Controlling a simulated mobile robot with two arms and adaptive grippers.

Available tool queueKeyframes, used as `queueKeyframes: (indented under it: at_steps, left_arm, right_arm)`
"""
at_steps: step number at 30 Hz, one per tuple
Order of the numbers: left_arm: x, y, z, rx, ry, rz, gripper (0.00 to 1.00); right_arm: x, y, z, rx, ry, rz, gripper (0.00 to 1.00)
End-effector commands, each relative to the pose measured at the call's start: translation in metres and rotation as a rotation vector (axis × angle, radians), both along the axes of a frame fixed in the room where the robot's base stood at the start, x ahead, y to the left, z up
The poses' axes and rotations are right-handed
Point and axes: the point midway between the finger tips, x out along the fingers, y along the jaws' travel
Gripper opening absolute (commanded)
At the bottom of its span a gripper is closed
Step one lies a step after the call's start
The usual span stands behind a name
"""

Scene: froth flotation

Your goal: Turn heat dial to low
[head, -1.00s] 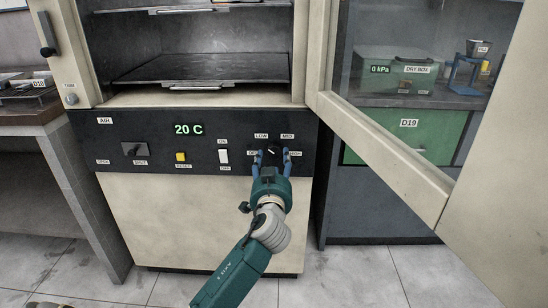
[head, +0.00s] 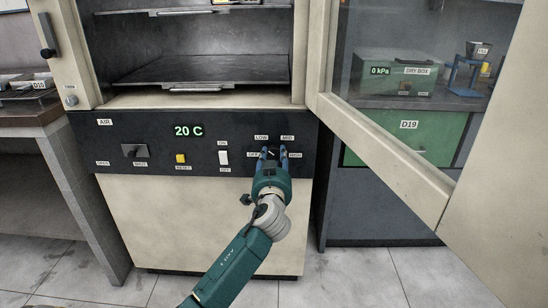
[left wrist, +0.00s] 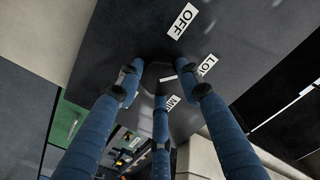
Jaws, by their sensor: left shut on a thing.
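The black heat dial (head: 272,154) is on the dark front panel (head: 205,130) of the cream oven, among labels OFF, LOW, MID and HIGH. In the left wrist view the dial (left wrist: 156,74) sits between my fingers, and its white pointer mark lies roughly toward the LOW label (left wrist: 206,65). The OFF label (left wrist: 182,21) and part of MID also show there. My left gripper (head: 273,153) is shut on the dial, with blue fingers on both sides of it. The fingers partly hide the dial. My right gripper is not in view.
The panel also bears a green 20 C display (head: 188,131), a yellow reset button (head: 181,157), a white on/off switch (head: 223,157) and an air knob (head: 134,150). The open oven door (head: 385,160) stands to the right of the dial. The floor in front is clear.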

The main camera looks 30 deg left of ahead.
Motion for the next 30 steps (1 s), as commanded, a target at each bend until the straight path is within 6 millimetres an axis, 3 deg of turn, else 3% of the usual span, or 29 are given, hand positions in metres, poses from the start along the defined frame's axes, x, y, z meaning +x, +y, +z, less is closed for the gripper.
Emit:
queueKeyframes:
  at_steps: [3, 6, 10, 21, 22, 24, 30]
  left_arm:
    - [0.0, 0.0, 0.003, 0.093, 0.061, 0.001, 0.1]
    - [0.0, 0.0, 0.002, 0.167, 0.104, 0.0, 0.1]
    - [0.0, 0.0, 0.001, 0.22, 0.138, 0.0, 0.1]
    - [0.0, 0.0, 0.0, 0.239, 0.147, -0.001, 0.1]
    - [0.0, 0.0, 0.0, 0.239, 0.147, -0.001, 0.42]
    - [0.0, 0.0, 0.0, 0.239, 0.147, -0.001, 0.55]
    - [0.0, 0.0, 0.0, 0.239, 0.146, 0.0, 0.55]
  right_arm:
    - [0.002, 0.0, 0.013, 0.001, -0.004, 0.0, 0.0]
    - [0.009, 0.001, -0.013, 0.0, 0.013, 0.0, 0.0]
    - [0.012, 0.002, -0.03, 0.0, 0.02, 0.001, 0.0]
    - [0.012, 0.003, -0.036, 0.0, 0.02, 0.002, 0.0]
    - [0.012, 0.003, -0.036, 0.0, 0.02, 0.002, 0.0]
    - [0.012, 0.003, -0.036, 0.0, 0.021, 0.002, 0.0]
    - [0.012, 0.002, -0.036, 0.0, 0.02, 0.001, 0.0]
